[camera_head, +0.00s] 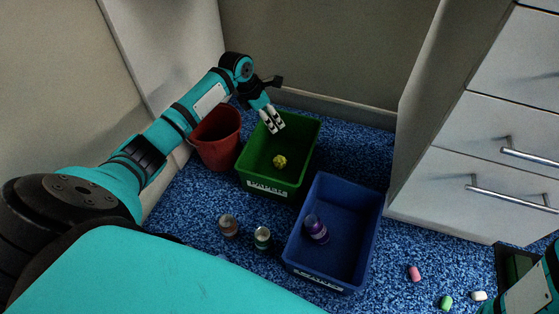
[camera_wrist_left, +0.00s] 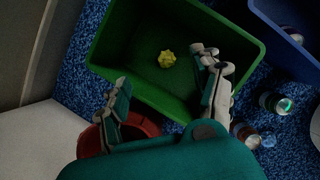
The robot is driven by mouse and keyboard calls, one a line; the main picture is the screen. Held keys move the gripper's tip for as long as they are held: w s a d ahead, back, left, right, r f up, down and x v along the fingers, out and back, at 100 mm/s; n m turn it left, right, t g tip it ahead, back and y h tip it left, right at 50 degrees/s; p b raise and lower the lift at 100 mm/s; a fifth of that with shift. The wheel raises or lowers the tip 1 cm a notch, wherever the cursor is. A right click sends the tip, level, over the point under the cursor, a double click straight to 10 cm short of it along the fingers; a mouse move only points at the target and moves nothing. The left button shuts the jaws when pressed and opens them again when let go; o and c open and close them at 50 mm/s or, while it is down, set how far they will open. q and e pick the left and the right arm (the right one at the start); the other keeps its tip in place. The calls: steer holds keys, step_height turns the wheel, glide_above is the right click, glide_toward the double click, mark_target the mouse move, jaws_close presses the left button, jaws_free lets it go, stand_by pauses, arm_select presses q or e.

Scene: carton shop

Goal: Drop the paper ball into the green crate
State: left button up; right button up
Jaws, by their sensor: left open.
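The yellow crumpled paper ball (camera_head: 280,161) lies on the floor of the green crate (camera_head: 268,187). In the left wrist view the ball (camera_wrist_left: 167,59) also shows inside the green crate (camera_wrist_left: 120,50), apart from the fingers. My left gripper (camera_head: 273,124) hangs over the far part of the crate, above the ball's level. In the left wrist view its two fingers (camera_wrist_left: 163,90) are spread with nothing between them. Part of my right arm shows at the lower right corner of the head view, but its fingers cannot be made out.
A red bin (camera_head: 217,140) stands left of the green crate. A blue crate (camera_head: 345,240) with a purple can (camera_head: 316,228) inside stands to the right. Small pieces (camera_head: 414,273) lie near the white drawers (camera_head: 480,190).

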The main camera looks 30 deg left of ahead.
arm_select(q)
steer(key=v, duration=0.6)
steer(key=shift+r, duration=0.35)
steer(key=shift+s, duration=0.15)
